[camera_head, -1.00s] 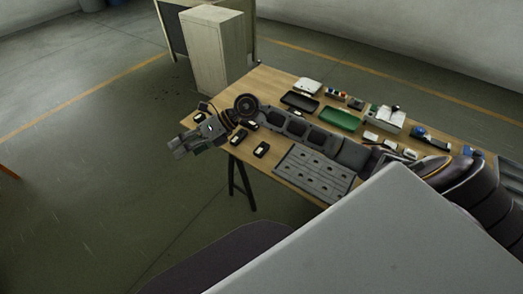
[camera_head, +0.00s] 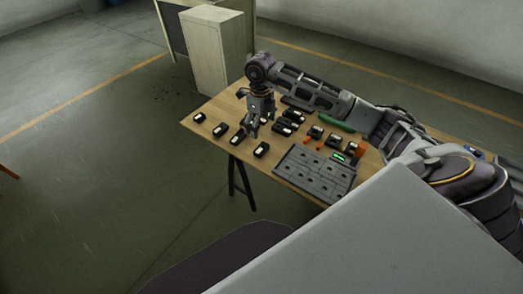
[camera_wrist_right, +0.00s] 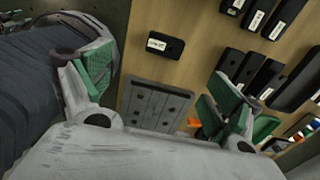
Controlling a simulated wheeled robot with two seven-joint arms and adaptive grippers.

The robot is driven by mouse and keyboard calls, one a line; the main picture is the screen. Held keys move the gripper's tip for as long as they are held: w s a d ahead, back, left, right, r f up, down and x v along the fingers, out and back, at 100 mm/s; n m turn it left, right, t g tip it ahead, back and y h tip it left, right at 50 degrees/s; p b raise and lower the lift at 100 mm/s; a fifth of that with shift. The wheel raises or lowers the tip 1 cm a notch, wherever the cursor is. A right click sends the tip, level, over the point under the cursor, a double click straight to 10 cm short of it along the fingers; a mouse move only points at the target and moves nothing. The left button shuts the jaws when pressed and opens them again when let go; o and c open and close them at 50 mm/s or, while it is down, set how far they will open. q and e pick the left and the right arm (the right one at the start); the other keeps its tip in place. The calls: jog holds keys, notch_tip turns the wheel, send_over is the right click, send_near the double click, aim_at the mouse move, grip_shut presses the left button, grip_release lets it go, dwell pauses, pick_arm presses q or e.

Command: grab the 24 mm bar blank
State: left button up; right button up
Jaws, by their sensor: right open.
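Several black blocks with white labels lie on the wooden table; the labels are too small or blurred to tell which is the 24 mm bar blank. In the head view, one black block (camera_head: 261,150) lies near the front edge, just right of and below my right gripper (camera_head: 251,132). Others lie to the left, such as the block at the left end (camera_head: 199,118). In the right wrist view my right gripper (camera_wrist_right: 158,80) is open and empty, with green finger pads. A single labelled black block (camera_wrist_right: 165,46) shows beyond the gap between its fingers. My left gripper is not in view.
A grey plate with holes (camera_head: 312,174) lies at the front of the table (camera_head: 215,107), right of the gripper. A green tray (camera_head: 335,125) and more black blocks (camera_wrist_right: 263,76) stand further back. A pale cabinet (camera_head: 215,50) stands behind the table.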

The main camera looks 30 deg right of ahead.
jog(key=shift+d, duration=0.1)
dwell(0.3)
send_over(262, 148)
jog(key=f, duration=0.8)
jog(key=shift+s+a, duration=0.2)
jog(key=shift+a, duration=0.2)
jog(key=shift+f, duration=0.3)
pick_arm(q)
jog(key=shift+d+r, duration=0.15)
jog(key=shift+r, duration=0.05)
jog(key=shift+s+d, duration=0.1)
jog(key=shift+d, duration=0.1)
pick_arm(e)
jog(key=shift+d+f+p, duration=0.2)
jog(key=shift+f+p, duration=0.05)
jog(key=shift+f, duration=0.75)
jog(key=shift+d+f+p, duration=0.15)
jog(key=shift+f+p, duration=0.1)
jog(key=shift+f, duration=0.75)
jog(key=shift+w+f, duration=0.1)
jog(key=shift+f, duration=0.4)
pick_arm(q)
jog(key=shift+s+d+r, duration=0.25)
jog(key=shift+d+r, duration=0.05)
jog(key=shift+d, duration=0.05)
pick_arm(e)
jog(key=shift+f, duration=0.1)
